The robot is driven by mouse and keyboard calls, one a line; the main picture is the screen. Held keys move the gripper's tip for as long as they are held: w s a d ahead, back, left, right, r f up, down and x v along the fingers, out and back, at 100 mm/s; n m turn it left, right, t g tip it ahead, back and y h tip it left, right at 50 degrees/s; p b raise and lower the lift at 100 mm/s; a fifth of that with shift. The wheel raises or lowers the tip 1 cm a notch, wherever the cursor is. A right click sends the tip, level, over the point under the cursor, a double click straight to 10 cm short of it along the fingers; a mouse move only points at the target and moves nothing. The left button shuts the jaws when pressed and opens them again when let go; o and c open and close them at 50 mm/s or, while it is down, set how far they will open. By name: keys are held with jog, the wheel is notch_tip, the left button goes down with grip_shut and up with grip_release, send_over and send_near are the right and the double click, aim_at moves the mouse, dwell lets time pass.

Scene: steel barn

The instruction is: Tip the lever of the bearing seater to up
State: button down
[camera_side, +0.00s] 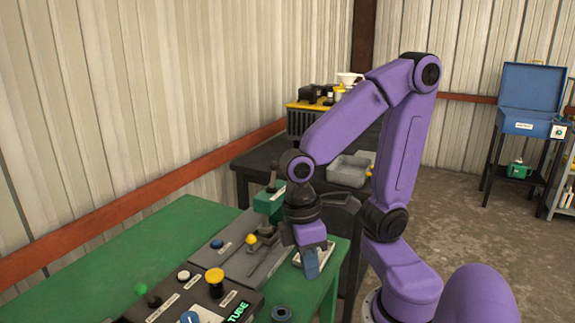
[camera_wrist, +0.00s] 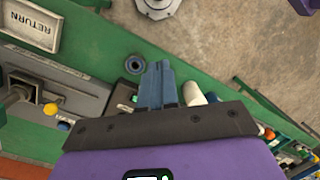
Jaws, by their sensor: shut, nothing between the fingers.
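The bearing seater appears to be the grey-based machine (camera_side: 238,262) with a green upper part (camera_side: 268,201), on the green bench. A yellow ball knob (camera_side: 251,239), apparently the end of its lever, stands over the grey base. I cannot tell the lever's exact setting. My gripper (camera_side: 312,270) points down to the right of the machine, apart from the knob. Its blue fingers are together and empty in the wrist view (camera_wrist: 157,78). My wrist hides part of the machine.
A white-framed RETURN tray (camera_wrist: 30,25) lies beside the machine. A dark ring (camera_side: 282,312) lies near the bench edge. A blue button (camera_side: 217,243) sits on the grey base. The wall borders the bench at left.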

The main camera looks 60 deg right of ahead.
jog(key=w+d+r+m+t+y, duration=0.1)
jog(key=w+d+m+y, duration=0.6)
jog(key=m, duration=0.5)
jog(key=w+d+r+m+y, duration=0.1)
jog(key=w+d+m+y, duration=0.5)
jog(key=d+m, duration=0.4)
jog(key=s+d+r+m+t+h, duration=0.1)
jog(key=s+d+m+t, duration=0.1)
jog(key=d+m+t, duration=0.8)
jog(key=s+d+r+m+t+h, duration=0.2)
jog(key=d+m+t, duration=0.3)
jog(key=d, duration=0.9)
send_near(274, 175)
jog(key=w, duration=0.1)
jog(key=w+a+r, duration=0.1)
jog(key=w, duration=0.1)
jog(key=w+r, duration=0.1)
jog(key=shift+w+a, duration=0.4)
jog(key=shift+a+r+n, duration=0.15)
jog(key=shift+n, duration=0.25)
